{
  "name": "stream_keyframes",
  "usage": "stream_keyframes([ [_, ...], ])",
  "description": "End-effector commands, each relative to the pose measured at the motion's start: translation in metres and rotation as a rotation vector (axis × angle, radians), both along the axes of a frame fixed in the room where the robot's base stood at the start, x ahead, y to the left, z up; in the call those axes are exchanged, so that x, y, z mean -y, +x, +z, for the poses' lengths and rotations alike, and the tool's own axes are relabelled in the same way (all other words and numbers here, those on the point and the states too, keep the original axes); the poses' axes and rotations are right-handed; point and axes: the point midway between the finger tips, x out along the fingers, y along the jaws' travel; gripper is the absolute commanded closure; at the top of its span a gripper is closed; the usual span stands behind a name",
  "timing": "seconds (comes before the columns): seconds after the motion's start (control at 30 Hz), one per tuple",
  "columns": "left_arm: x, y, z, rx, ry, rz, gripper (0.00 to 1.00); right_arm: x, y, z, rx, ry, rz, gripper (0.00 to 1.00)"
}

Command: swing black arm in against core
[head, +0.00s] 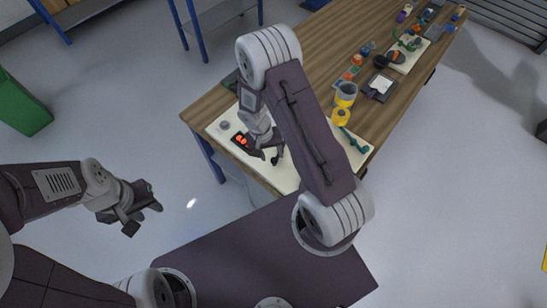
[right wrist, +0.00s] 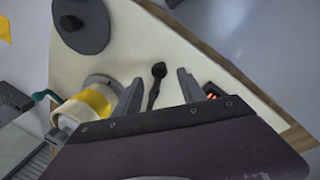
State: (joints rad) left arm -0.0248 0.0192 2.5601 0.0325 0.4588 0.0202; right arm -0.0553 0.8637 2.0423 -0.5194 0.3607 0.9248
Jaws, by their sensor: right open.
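In the right wrist view, the black arm (right wrist: 155,86) is a short dark bar with a rounded end, lying over the cream board (right wrist: 190,45). It shows between the spread fingers of my right gripper (right wrist: 158,88), apart from both. The likely core, a pale cylinder with a yellow band (right wrist: 88,106), lies to its left, with a gap between them. In the head view, my right gripper (head: 266,152) is low over the board, and my right arm hides part of it. My left gripper (head: 137,207) is over the floor, away from the bench; its jaw opening is unclear.
A dark box with glowing orange marks (head: 241,140) stands on the board beside my right gripper. A grey disc (right wrist: 82,24) is at the upper left in the wrist view. A teal crank (head: 355,141) and several small items stand further along the wooden bench (head: 322,57).

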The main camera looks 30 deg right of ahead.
Motion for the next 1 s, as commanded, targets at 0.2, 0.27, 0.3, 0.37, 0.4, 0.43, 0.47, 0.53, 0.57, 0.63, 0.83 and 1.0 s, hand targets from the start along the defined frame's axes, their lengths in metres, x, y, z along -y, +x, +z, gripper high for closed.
stream_keyframes([
  [0.2, 0.000, 0.000, -0.002, 0.000, 0.000, 0.000, 0.64, 0.007, -0.004, -0.040, -0.003, 0.000, 0.000, 0.52],
  [0.27, 0.000, 0.000, -0.002, 0.000, 0.000, 0.000, 0.64, 0.008, -0.004, -0.045, -0.002, 0.001, 0.001, 0.52],
  [0.3, 0.000, 0.000, -0.003, 0.000, 0.000, 0.000, 0.64, 0.008, -0.004, -0.048, -0.002, 0.001, 0.000, 0.52],
  [0.37, 0.000, 0.000, -0.003, 0.000, 0.000, 0.000, 0.64, 0.009, -0.004, -0.049, -0.001, 0.001, 0.000, 0.52],
  [0.4, 0.000, 0.000, -0.003, 0.000, 0.000, 0.000, 0.64, 0.009, -0.004, -0.050, 0.000, 0.001, 0.000, 0.52],
  [0.43, 0.000, 0.000, -0.003, 0.000, 0.000, 0.000, 0.64, 0.009, -0.004, -0.050, 0.000, 0.001, 0.000, 0.52],
  [0.47, 0.000, 0.000, -0.003, 0.000, 0.000, 0.000, 0.64, 0.009, -0.004, -0.050, 0.000, 0.001, 0.000, 0.52],
  [0.53, 0.000, 0.000, -0.003, 0.000, 0.000, 0.000, 0.64, 0.009, -0.004, -0.050, 0.000, 0.001, 0.000, 0.52],
  [0.57, 0.000, 0.000, -0.003, 0.000, 0.000, 0.000, 0.64, 0.009, -0.004, -0.050, 0.000, 0.001, 0.000, 0.52],
  [0.63, 0.000, 0.000, -0.003, 0.000, 0.000, 0.000, 0.64, 0.009, -0.004, -0.050, 0.000, 0.001, 0.000, 0.66],
  [0.83, 0.000, 0.000, -0.002, 0.000, 0.000, 0.000, 0.64, 0.009, -0.004, -0.049, 0.000, 0.001, 0.000, 1.00],
  [1.0, 0.000, 0.000, -0.002, 0.000, 0.000, 0.000, 0.64, 0.009, -0.004, -0.049, -0.001, 0.000, 0.000, 1.00],
])
